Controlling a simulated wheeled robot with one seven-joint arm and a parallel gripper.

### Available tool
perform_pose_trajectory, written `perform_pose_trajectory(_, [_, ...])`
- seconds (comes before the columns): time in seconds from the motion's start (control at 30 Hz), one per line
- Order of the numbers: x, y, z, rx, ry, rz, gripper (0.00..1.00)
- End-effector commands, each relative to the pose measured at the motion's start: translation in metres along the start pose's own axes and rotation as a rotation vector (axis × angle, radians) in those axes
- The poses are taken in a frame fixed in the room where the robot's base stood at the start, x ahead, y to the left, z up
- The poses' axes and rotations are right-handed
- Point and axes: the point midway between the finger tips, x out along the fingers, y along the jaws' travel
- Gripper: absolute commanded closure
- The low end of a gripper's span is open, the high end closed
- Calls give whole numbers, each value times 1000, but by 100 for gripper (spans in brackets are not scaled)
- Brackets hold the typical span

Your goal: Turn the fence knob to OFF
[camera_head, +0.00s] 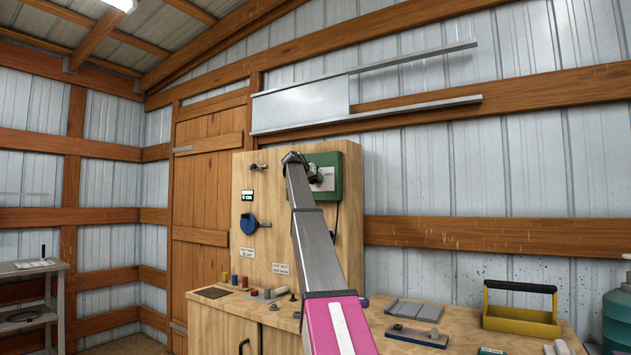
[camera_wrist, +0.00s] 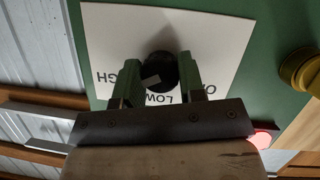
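The fence knob (camera_wrist: 161,72) is black and round, on a white label plate (camera_wrist: 225,30) of a green box. A small pale mark on it points to the lower left in the wrist view. The plate's words are upside down: one ending in "GH" at left, "LOW" below, and one starting with "O" at right, partly covered. My gripper (camera_wrist: 161,66) has one finger on each side of the knob, both appearing to touch it. In the head view the green box (camera_head: 332,187) is on the upright wooden panel, with my arm covering part of its left side.
The panel (camera_head: 258,205) also carries a blue round part (camera_head: 247,224) and a small green display (camera_head: 247,196). Several pegs and a yellow tool caddy (camera_head: 521,318) stand on the bench. A yellow round part (camera_wrist: 300,70) and a red light (camera_wrist: 261,140) are near the gripper.

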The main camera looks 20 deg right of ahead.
Motion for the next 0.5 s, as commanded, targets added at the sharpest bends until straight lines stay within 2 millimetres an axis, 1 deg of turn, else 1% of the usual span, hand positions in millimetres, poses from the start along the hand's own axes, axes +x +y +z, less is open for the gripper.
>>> perform_pose_trajectory(0.27, [0, 0, 0, -9, 0, 4, 87])
perform_pose_trajectory(0.5, [0, -1, 0, -88, 0, 37, 87])
